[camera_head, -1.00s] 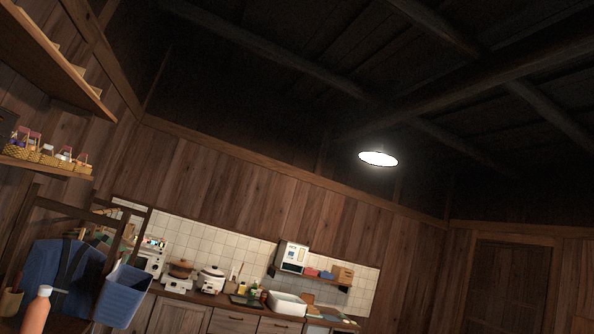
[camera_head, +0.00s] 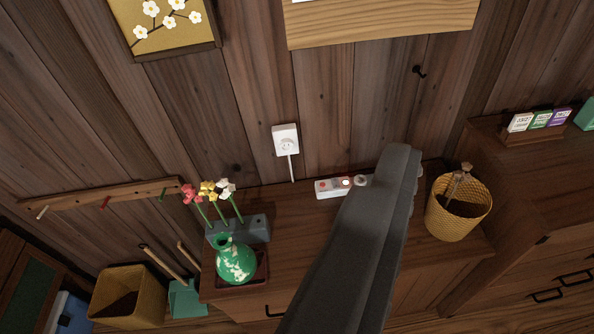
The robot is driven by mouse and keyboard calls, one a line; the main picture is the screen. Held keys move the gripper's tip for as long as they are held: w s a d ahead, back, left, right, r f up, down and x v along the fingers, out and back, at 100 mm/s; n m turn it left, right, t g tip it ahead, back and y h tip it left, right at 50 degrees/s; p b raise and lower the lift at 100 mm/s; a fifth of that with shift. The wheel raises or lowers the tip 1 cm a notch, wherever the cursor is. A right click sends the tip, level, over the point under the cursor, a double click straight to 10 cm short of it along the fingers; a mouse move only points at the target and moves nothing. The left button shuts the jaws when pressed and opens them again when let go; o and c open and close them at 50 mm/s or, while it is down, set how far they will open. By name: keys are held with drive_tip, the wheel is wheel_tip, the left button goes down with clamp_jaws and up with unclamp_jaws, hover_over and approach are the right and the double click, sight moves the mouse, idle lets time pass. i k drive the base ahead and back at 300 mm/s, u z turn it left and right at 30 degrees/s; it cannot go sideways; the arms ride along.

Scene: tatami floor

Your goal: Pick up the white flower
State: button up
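The white flower (camera_head: 226,187) stands on a thin green stem at the right end of a row of three flowers. Its stem reaches down to a grey block-like holder (camera_head: 256,228) on a wooden cabinet top. A yellow flower (camera_head: 209,189) stands just left of it and a red flower (camera_head: 190,194) is farther left. My gripper (camera_head: 397,160) comes up from the bottom as a large dark grey shape, right of the flowers and apart from them. I see nothing held in it; its finger gap does not show.
A green vase (camera_head: 236,262) sits on a small tray in front of the holder. A white box with buttons (camera_head: 333,187) lies on the cabinet, partly behind my gripper. A yellow basket (camera_head: 458,217) stands right. The plank wall (camera_head: 320,110) is behind.

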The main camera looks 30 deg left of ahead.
sight(226, 194)
drive_tip(key=u, duration=1.05)
